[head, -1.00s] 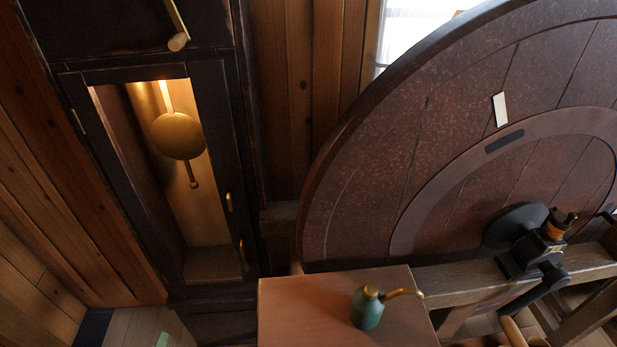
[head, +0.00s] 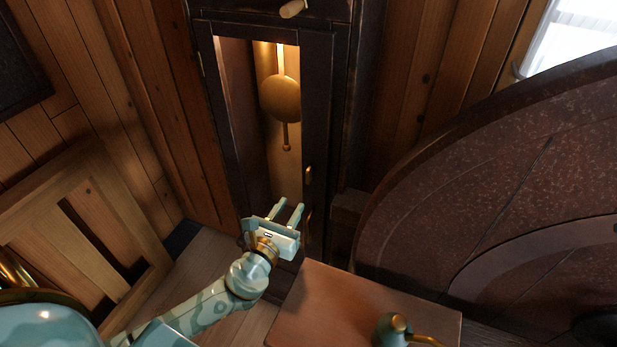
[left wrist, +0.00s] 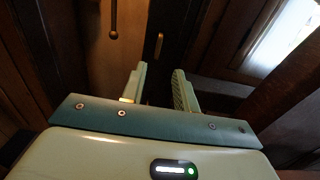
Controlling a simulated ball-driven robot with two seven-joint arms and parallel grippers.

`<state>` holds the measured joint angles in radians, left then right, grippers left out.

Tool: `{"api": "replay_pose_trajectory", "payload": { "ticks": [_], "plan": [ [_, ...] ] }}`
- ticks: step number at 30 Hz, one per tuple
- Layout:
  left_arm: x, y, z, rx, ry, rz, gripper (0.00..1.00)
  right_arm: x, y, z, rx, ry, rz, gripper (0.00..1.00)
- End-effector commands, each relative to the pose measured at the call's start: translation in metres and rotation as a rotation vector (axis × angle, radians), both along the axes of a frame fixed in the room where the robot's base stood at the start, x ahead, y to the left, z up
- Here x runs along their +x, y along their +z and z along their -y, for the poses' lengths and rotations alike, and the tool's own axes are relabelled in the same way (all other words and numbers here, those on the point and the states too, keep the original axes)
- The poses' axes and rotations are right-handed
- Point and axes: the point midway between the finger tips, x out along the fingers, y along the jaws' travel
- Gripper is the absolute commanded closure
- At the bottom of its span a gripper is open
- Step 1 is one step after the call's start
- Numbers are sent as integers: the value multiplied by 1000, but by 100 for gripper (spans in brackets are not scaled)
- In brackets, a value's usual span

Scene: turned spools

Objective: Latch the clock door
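The clock's dark door (head: 317,90) frames a lit opening with a brass pendulum (head: 280,98) inside. A brass handle (head: 308,175) sits on the door's right stile; a brass piece also shows ahead of the fingers in the left wrist view (left wrist: 158,45). A second small brass piece (head: 309,214) lies lower, partly behind my gripper. I cannot tell whether the door is fully closed. My left gripper (head: 289,208) is open and empty in front of the lower door, its fingers pointing towards the clock. In the wrist view its fingers are apart with nothing between them. My right gripper is out of view.
A wooden box or table top (head: 360,305) stands close to the right of my left arm, with a green oil can (head: 392,328) on it. A large reddish wheel (head: 500,170) fills the right side. A slatted wooden piece (head: 120,215) stands at left.

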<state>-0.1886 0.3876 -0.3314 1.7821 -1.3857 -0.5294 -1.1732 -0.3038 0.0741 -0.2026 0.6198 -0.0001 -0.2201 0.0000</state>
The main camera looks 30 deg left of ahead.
Motion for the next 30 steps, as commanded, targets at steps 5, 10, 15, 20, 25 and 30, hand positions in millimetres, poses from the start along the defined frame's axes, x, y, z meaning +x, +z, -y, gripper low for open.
{"api": "replay_pose_trajectory", "payload": {
  "ticks": [5, 10, 15, 20, 25, 30],
  "plan": [
    [48, 2, -3, -1, 1, 3, 70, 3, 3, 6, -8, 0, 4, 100],
    [84, 0, -5, -2, 0, 1, 70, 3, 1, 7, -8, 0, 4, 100],
    [104, -1, -6, -3, 0, 0, 70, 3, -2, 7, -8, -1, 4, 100],
    [110, -1, -6, -3, -1, -1, 70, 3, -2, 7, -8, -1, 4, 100],
    [110, 0, -6, -3, -1, -1, 70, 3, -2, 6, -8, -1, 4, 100],
    [110, 0, -7, -3, 0, -1, 100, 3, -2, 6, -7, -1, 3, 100]
  ]
}}
